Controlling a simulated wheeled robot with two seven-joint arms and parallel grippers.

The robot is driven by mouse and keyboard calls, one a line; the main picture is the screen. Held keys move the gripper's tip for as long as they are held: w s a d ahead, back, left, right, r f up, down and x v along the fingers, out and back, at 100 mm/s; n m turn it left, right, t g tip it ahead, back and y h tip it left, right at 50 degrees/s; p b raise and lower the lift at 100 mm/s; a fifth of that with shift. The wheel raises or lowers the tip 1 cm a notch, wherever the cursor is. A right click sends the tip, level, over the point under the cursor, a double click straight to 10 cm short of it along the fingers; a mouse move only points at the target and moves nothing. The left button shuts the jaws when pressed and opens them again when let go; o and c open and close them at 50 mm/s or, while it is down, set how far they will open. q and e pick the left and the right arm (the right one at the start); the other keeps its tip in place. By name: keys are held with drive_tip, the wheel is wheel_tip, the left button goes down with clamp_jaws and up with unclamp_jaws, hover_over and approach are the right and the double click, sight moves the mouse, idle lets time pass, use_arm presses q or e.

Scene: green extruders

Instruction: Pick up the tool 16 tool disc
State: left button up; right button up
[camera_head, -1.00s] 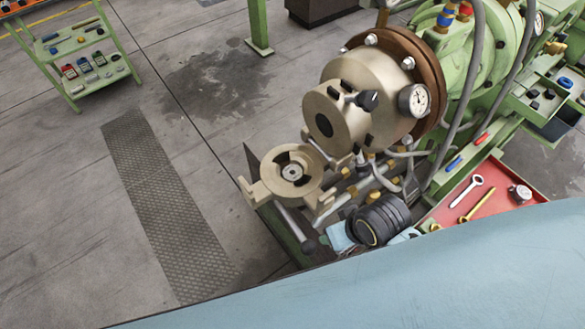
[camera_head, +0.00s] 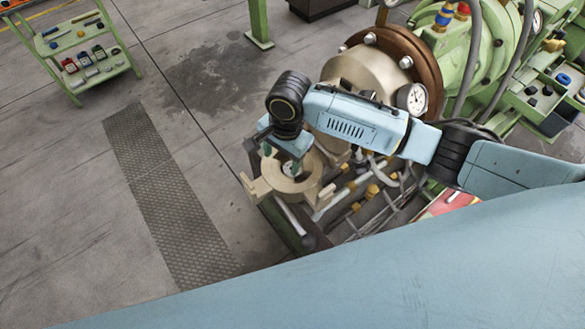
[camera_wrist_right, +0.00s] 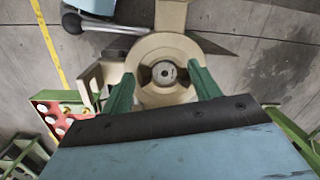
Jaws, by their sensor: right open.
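The tool disc is a small grey disc with a dark centre, seen in the right wrist view (camera_wrist_right: 164,72). It sits in the middle of a round beige holder (camera_wrist_right: 163,43) with dark gaps around the disc. The holder also shows in the head view (camera_head: 262,187), partly covered by my arm. My right gripper (camera_wrist_right: 163,84) is open. Its two green fingers stand apart, one on each side of the disc in the wrist picture, with nothing held between them. In the head view my right gripper (camera_head: 283,160) is above the holder. I cannot tell its exact height. My left gripper is not in view.
A large beige extruder head with a brown flange (camera_head: 410,45) and a gauge (camera_head: 411,97) stands close behind my right arm. Pipes and brass fittings (camera_head: 372,190) lie right of the holder. A green tool cart (camera_head: 90,70) stands far left. The floor at left is clear.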

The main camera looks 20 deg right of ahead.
drive_tip(key=w+d+r+m+h, duration=0.1)
drive_tip(key=w+d+r+m, duration=0.1)
drive_tip(key=w+d+m, duration=0.15)
wheel_tip(320, 180, down, 6)
drive_tip(key=shift+d+b, duration=0.1)
drive_tip(key=shift+b, duration=0.25)
drive_tip(key=shift+f+b, duration=0.75)
drive_tip(key=shift+b, duration=0.4)
wheel_tip(320, 180, down, 6)
drive_tip(key=b, duration=0.9)
drive_tip(key=shift+r, duration=0.1)
drive_tip(key=shift+c, duration=0.3)
drive_tip(key=c, duration=1)
